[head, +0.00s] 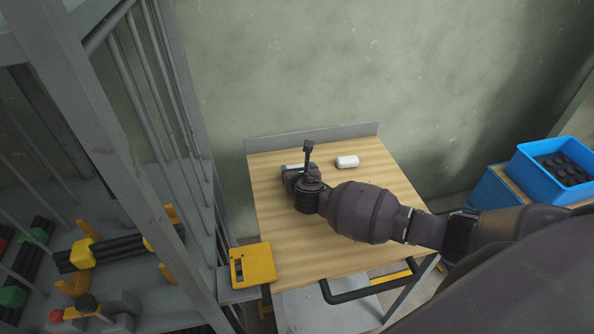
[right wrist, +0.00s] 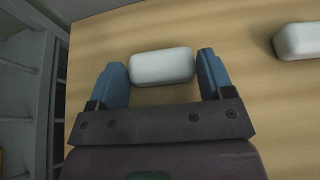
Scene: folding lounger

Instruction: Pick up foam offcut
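Two white blocks with rounded edges, which look like foam, lie on a wooden table top. One block (right wrist: 162,66) is between the fingertips of my right gripper (right wrist: 162,75) in the right wrist view, with narrow gaps at both ends. The gripper is open, with its blue fingers apart. In the head view my right gripper (head: 294,178) is over the back left of the table and mostly covers that block. The other block (head: 347,162) lies apart to the right; it also shows in the right wrist view (right wrist: 297,41). My left gripper is out of view.
The wooden table (head: 285,250) has a raised grey back edge (head: 315,138) against the wall. A grey metal rack (head: 135,185) stands close on the left. A yellow object (head: 253,265) is at the table's front left corner. A blue bin (head: 555,172) with dark items stands at right.

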